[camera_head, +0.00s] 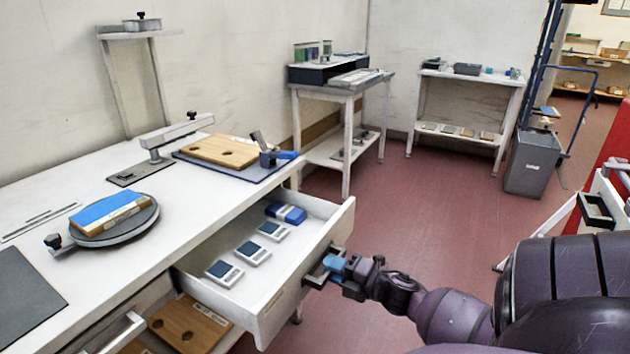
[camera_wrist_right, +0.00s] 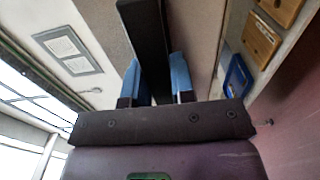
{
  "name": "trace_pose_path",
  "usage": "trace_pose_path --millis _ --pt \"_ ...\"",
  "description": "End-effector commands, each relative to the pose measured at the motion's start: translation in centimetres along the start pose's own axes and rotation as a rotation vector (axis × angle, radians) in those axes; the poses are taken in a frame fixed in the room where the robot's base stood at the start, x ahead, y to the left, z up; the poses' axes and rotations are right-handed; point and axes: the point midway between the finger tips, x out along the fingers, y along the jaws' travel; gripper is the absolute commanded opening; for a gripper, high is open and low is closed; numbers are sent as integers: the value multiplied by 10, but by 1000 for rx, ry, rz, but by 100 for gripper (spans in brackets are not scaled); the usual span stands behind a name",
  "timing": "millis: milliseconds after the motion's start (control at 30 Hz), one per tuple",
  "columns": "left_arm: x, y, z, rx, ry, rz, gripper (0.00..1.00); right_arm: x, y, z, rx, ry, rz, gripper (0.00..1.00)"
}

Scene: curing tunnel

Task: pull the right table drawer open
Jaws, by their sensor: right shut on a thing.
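The right table drawer (camera_head: 281,306) is white and stands pulled out from the white table. Inside it lie several small devices with dark screens and a blue-and-white item (camera_head: 286,212) near the far side. My right gripper (camera_head: 328,270) is at the drawer's front, its blue fingertips closed on the dark handle (camera_head: 318,278). In the right wrist view, the blue fingers (camera_wrist_right: 154,82) stand on both sides of the dark handle bar (camera_wrist_right: 143,40). My left gripper is not in view.
The white table (camera_head: 100,284) carries a round turntable (camera_head: 115,222) with a blue-topped block and a wooden board (camera_head: 219,151) on a dark mat. A second drawer (camera_head: 122,332) is at lower left. A grey bin (camera_head: 532,163) stands at right. Red floor between is open.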

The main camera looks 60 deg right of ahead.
Motion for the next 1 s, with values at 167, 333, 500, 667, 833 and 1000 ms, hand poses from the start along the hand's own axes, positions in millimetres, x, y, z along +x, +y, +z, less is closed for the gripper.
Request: trace_pose_path --millis 167,333,500,667,833,1000 --pt "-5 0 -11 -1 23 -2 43 -28 3 1 0 -2 5 0" --pt "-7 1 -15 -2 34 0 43 -42 2 1 0 -2 3 0" --pt "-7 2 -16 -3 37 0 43 -48 1 1 -1 -1 1 0" --pt "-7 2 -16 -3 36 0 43 -48 0 1 -1 -1 1 0" --pt "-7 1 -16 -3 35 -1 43 -48 0 1 -1 -1 1 0" --pt "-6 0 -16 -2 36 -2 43 -48 0 1 -1 -1 1 49"
